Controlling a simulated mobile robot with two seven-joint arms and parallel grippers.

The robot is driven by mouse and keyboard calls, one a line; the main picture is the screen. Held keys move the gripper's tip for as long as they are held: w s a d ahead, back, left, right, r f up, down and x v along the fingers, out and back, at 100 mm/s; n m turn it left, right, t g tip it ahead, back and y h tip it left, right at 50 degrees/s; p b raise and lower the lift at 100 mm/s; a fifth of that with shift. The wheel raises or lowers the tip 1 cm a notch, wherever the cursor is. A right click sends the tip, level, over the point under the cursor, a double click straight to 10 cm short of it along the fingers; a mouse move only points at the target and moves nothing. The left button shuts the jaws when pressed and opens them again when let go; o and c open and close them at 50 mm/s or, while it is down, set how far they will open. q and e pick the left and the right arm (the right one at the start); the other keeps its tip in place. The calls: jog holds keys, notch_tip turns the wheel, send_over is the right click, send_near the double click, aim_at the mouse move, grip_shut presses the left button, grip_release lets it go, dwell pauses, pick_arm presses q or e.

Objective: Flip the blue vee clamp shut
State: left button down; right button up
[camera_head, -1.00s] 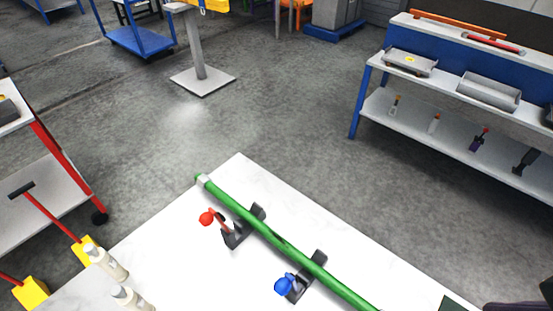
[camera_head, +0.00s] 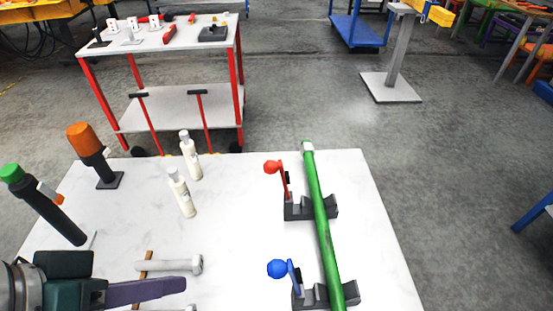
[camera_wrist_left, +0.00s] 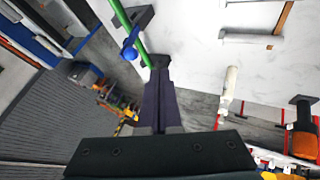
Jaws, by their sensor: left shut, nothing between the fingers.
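The blue vee clamp (camera_head: 298,275) holds its dark base under the near part of the green bar (camera_head: 325,235). Its blue-knobbed lever stands up on the left of the bar, not across it. The blue knob also shows in the wrist view (camera_wrist_left: 130,50), beside the bar. A similar clamp with a red knob (camera_head: 272,167) sits farther along the bar, its lever also up. My left gripper (camera_head: 180,287) is shut and empty over the table's front left, left of and apart from the blue knob. Its purple fingers (camera_wrist_left: 159,75) show together in the wrist view. My right gripper is out of view.
On the white table (camera_head: 235,225) stand two pale bottles (camera_head: 181,193), an orange-topped tool (camera_head: 92,150) and a green-topped tool (camera_head: 42,205). A grey bolt-like part (camera_head: 170,265) lies near my left gripper. Clear tabletop lies between the bottles and clamps.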

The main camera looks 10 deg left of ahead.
pick_arm(q)
jog(key=shift+f, duration=0.1)
jog(key=w+d+f, duration=0.6)
jog(key=d, duration=0.1)
jog(key=shift+w+d+f, duration=0.15)
jog(key=shift+d+f, duration=0.15)
jog(key=shift+f, duration=0.1)
